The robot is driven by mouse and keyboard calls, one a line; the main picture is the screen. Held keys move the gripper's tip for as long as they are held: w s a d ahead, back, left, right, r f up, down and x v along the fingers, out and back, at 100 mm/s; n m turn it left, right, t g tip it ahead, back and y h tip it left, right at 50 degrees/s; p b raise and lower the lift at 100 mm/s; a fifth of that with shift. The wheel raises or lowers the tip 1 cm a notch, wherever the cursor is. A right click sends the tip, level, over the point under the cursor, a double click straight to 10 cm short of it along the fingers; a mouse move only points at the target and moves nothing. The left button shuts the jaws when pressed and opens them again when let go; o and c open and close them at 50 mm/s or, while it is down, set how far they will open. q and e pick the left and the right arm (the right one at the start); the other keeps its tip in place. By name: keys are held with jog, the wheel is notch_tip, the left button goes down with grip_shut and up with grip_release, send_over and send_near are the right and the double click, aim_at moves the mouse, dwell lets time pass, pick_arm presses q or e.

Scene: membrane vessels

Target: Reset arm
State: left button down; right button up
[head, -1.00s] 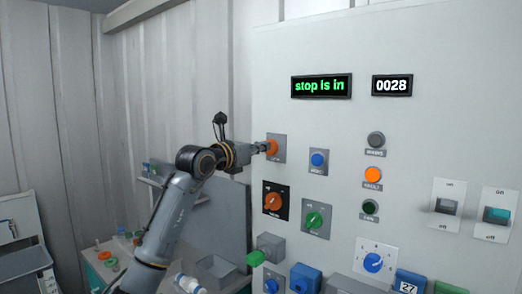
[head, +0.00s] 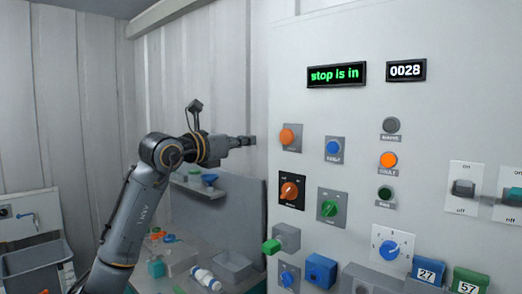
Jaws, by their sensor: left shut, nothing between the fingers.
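My left arm comes in from the lower left. Its gripper (head: 246,141) is shut and empty, held in the air to the left of the white control panel (head: 440,125). The orange button (head: 288,137) on its grey plate is at the panel's left side, and the gripper is apart from it. The green display (head: 336,74) reads "stop is in" and the smaller display (head: 406,70) reads "0028". My right gripper is not in view.
The panel carries an orange rotary knob (head: 290,191), a green knob (head: 329,208), a blue button (head: 333,147), a blue dial (head: 389,248) and lamps. Boxes stick out along its lower part. Small items lie on a bench at the lower left, and a grey bin (head: 38,270) stands further left.

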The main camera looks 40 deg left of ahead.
pick_arm(q)
jog(key=shift+s+d+r, duration=0.1)
jog(key=shift+s+r, duration=0.1)
jog(key=shift+s, duration=0.7)
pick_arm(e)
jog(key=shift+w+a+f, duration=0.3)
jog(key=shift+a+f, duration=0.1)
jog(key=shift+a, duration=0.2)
